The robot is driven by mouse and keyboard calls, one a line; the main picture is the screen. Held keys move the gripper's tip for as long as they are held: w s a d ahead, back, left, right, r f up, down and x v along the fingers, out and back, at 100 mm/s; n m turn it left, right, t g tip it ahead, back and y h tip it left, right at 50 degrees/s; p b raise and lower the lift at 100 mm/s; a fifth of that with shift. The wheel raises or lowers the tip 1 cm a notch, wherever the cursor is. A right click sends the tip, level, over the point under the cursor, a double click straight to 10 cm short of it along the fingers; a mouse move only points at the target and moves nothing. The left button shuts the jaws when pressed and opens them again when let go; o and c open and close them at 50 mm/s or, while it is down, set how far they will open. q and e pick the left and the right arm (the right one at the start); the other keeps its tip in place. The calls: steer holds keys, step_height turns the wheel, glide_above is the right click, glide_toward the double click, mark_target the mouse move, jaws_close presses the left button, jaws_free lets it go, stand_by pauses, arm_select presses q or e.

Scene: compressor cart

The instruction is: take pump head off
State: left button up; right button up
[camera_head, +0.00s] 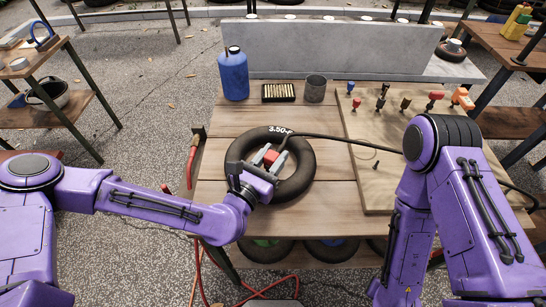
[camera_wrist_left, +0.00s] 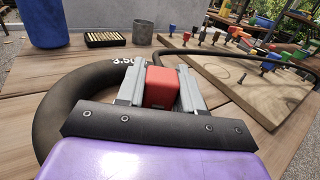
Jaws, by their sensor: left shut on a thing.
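The pump head (camera_head: 270,156) is a red block at the inner edge of a black tyre or tube (camera_head: 298,184) marked "3.50", which lies flat on the wooden table. A black hose (camera_head: 340,138) runs from near the pump head to the right. My left gripper (camera_head: 268,160) is shut on the pump head. In the left wrist view the red pump head (camera_wrist_left: 161,86) sits between the two grey fingers (camera_wrist_left: 160,80). The fingers hide the valve, so I cannot tell whether the head is still seated on it. My right arm is at the right; its gripper is out of view.
A blue bottle (camera_head: 233,75), a box of small pieces (camera_head: 278,92) and a grey cup (camera_head: 315,89) stand along the back. A board (camera_head: 395,185) with several coloured-handled pieces lies at the right. A red hose (camera_head: 192,160) hangs at the left edge.

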mark_target(273, 154)
arm_select(q)
step_height(273, 154, up, 4)
steer(key=shift+s+f+b, duration=0.1)
steer(key=shift+f+b, duration=0.15)
steer(key=shift+b, duration=0.2)
steer(key=s+d+r+p, duration=0.2)
steer(key=s+r+p, duration=0.4)
steer(key=r+p, duration=0.1)
steer(key=s+d+r+p, duration=0.3)
steer(key=s+r+p, duration=0.4)
steer(key=shift+r, duration=0.25)
steer(key=shift+w+d, duration=0.1)
